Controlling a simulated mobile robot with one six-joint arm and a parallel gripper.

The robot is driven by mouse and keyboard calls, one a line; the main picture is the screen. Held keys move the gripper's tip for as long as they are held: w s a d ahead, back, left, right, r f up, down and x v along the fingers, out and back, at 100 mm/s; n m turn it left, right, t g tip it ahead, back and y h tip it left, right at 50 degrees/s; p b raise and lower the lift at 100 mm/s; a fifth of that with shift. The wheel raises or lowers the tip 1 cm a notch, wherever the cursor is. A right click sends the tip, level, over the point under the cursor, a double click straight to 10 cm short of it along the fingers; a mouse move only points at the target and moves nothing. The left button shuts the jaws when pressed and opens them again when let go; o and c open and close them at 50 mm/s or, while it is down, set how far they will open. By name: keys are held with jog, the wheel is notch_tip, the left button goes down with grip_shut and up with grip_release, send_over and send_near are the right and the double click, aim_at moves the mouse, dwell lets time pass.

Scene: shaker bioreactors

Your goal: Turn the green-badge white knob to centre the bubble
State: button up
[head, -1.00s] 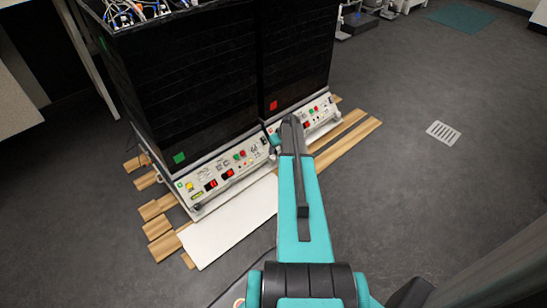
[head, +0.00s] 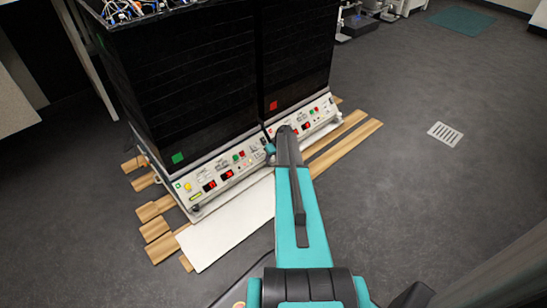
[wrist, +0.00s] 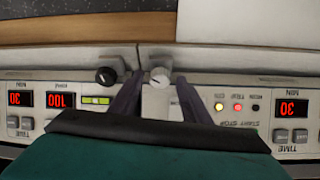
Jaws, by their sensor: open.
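The white knob (wrist: 160,77) is in the middle of the wrist view, just right of the seam between two panels. A black knob (wrist: 105,76) is on the panel left of the seam. My gripper (wrist: 159,82) is open, with one dark finger on each side of the white knob; I cannot tell whether they touch it. The green badge (head: 178,158) is on the left black cabinet in the head view. A yellow-green level window (wrist: 95,100) lies beside the black knob; its bubble is too small to make out.
The wrist view is upside down, with red displays (wrist: 293,108) and lit buttons (wrist: 238,107) on the panels. A red badge (head: 273,105) marks the right cabinet. Wooden boards (head: 345,145) and a white sheet (head: 228,232) lie on the floor. Floor at the right is clear.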

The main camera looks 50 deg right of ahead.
jog(key=c, duration=1)
jog(key=shift+d, duration=0.1)
jog(key=shift+c, duration=0.2)
jog(key=shift+n, duration=0.5)
jog(key=n+y+p, duration=0.1)
jog(key=n, duration=0.2)
jog(key=shift+d+n+y+p, duration=0.2)
jog(key=shift+n+y+p, duration=0.15)
jog(key=shift+n+y, duration=0.05)
jog(key=shift+w+d+n+y+p, duration=0.1)
jog(key=shift+n+y+p, duration=0.7)
jog(key=shift+n, duration=1.5)
jog(key=shift+g, duration=0.3)
